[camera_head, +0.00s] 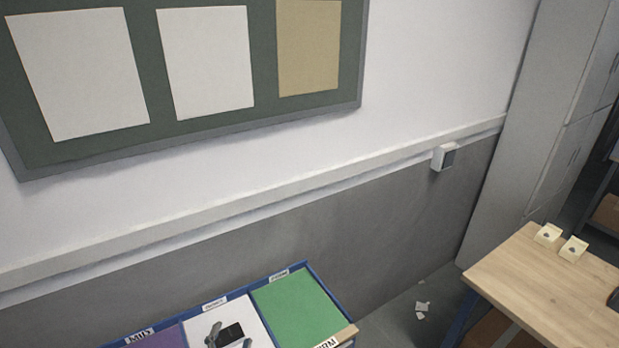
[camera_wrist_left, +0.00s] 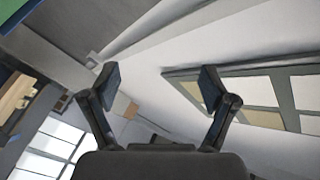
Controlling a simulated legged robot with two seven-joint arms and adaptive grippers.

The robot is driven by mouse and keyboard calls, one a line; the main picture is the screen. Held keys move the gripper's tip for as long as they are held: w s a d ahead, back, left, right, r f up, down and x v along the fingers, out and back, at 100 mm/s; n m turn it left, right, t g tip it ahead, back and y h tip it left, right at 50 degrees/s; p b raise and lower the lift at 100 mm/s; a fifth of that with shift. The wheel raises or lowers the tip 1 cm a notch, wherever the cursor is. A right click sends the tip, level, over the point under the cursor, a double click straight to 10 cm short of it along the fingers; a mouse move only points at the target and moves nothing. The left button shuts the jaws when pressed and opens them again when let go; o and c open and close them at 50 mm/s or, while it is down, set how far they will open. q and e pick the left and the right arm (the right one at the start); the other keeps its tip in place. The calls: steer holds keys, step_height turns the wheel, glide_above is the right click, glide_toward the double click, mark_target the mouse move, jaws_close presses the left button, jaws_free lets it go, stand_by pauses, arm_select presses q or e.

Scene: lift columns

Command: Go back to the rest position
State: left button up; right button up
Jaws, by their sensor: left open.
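My left gripper (camera_head: 229,337) shows only in small part at the bottom edge of the head view, in front of the white panel of a blue-framed unit. In the left wrist view my left gripper (camera_wrist_left: 160,88) has its two dark fingers spread wide apart, with nothing between them. Beyond the fingers are wall and board, some way off. My right gripper is in neither view.
The blue-framed unit (camera_head: 339,305) has purple, white and green (camera_head: 297,308) labelled panels. A wooden table (camera_head: 545,290) with two small pale boxes stands at right. A board (camera_head: 150,40) hangs on the wall. Scraps (camera_head: 422,307) lie on the floor between unit and table.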

arm_select(q)
steer(key=s+a+f+n+g+y, duration=0.25)
steer(key=s+f+n+g, duration=0.5)
steer(key=f, duration=0.85)
steer(key=s+d+f+g+h, duration=0.1)
steer(key=s+f+g, duration=0.25)
steer(key=s, duration=0.45)
steer(key=s+f+g, duration=0.3)
steer(key=s+g, duration=0.1)
steer(key=s, duration=0.4)
step_height(320, 180, down, 32)
steer(key=s+g+b, duration=0.1)
steer(key=s+b, duration=0.1)
steer(key=b, duration=0.4)
steer(key=s+a+f+b, duration=0.1)
steer(key=s+f+b, duration=0.1)
steer(key=s+f, duration=0.4)
steer(key=s+a+f+g+b, duration=0.1)
steer(key=s+f+b, duration=0.1)
steer(key=s+f, duration=0.5)
step_height(320, 180, down, 6)
steer(key=shift+r, duration=0.2)
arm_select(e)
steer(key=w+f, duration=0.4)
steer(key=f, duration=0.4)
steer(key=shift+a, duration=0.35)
arm_select(q)
steer(key=shift+s, duration=0.1)
